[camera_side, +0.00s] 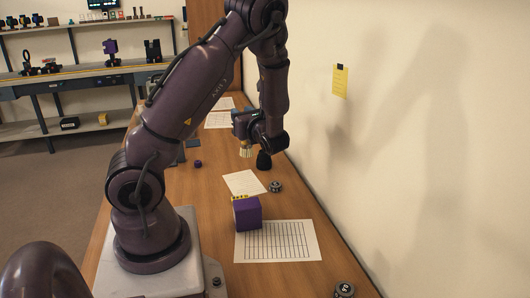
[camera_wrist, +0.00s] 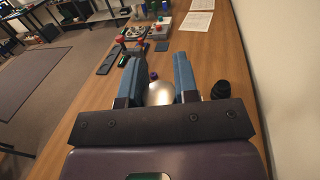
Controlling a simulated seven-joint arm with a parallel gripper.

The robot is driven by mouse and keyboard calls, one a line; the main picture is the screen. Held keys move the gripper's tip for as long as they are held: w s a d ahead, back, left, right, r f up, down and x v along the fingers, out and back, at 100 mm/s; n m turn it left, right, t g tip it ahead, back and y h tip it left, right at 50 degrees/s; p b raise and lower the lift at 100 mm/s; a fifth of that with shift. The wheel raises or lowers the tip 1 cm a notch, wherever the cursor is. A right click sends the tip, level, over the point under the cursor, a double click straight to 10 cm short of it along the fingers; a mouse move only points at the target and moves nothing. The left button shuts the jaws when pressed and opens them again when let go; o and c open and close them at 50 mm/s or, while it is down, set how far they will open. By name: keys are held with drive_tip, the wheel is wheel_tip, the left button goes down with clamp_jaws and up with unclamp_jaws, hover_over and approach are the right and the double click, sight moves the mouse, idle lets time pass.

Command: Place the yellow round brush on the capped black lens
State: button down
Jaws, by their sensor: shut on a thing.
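The yellow round brush (camera_side: 246,151) hangs bristles-down from my gripper (camera_side: 242,134) in the side view, above the wooden table. In the wrist view my gripper (camera_wrist: 155,68) has its blue fingers shut on it; a pale, shiny rounded part of the brush (camera_wrist: 159,95) shows between them. The black lens (camera_side: 263,160) stands upright on the table, just right of the brush in the side view and lower than my wrist. In the wrist view the lens (camera_wrist: 220,89) stands right of the right finger, apart from it. Its cap cannot be made out clearly.
A small purple piece (camera_side: 198,164) lies left of the brush. A purple box (camera_side: 247,214) with yellow pieces on top stands nearer the side camera. A dark disc (camera_side: 275,187) lies near a paper sheet (camera_side: 243,181). The wall (camera_side: 420,150) bounds the right. Several bottles stand far off.

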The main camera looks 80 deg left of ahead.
drive_tip(key=w+a+r+m+t, duration=0.2)
drive_tip(key=a+r+t, duration=0.1)
drive_tip(key=a, duration=0.4)
drive_tip(key=w+a+f+t, duration=0.1)
drive_tip(key=w+a+f, duration=0.7)
drive_tip(key=a+f, duration=0.3)
drive_tip(key=shift+a+f+m, duration=0.3)
drive_tip(key=shift+a+f, duration=0.1)
drive_tip(key=shift+f, duration=0.6)
drive_tip(key=shift+w+f, duration=0.1)
drive_tip(key=shift+f, duration=0.05)
drive_tip(key=c, duration=0.9)
unclamp_jaws()
drive_tip(key=shift+o, duration=0.2)
